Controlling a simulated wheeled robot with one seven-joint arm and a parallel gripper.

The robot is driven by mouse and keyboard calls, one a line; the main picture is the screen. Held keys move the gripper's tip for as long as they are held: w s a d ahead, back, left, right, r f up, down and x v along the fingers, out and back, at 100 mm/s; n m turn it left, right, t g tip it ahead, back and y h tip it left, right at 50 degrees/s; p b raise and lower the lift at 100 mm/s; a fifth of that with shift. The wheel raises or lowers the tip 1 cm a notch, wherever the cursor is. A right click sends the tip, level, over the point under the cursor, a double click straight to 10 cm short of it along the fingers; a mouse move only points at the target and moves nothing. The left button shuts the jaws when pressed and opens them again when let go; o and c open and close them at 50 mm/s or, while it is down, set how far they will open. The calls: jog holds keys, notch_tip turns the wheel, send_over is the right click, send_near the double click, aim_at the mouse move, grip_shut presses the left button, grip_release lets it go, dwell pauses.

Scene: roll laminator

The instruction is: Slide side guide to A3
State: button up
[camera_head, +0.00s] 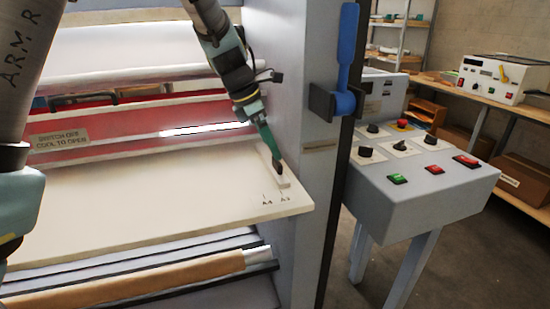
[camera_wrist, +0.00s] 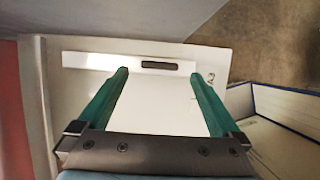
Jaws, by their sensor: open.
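The side guide (camera_head: 285,183) is a pale strip on the cream feed table (camera_head: 150,205), near its right edge. Its front end is close to the A3 mark (camera_head: 285,197); exact alignment I cannot tell. The A4 mark (camera_head: 266,203) is to the left. In the wrist view the guide (camera_wrist: 95,62) runs across the top, with a dark grip (camera_wrist: 160,65) on it. My gripper (camera_head: 272,155) is at the guide, fingers pointing down. In the wrist view my gripper (camera_wrist: 157,73) is open, its green fingertips apart with the dark grip between them in the picture. Contact is unclear.
The laminator's grey side post (camera_head: 300,100) with a blue lever (camera_head: 346,60) stands just right of the guide. A control console (camera_head: 430,185) with buttons and knobs is farther right. A red guard (camera_head: 130,133) runs behind the table. The table left of the guide is clear.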

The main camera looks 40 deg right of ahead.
jog(key=v, duration=0.5)
jog(key=shift+r+b, duration=0.2)
jog(key=shift+b, duration=0.2)
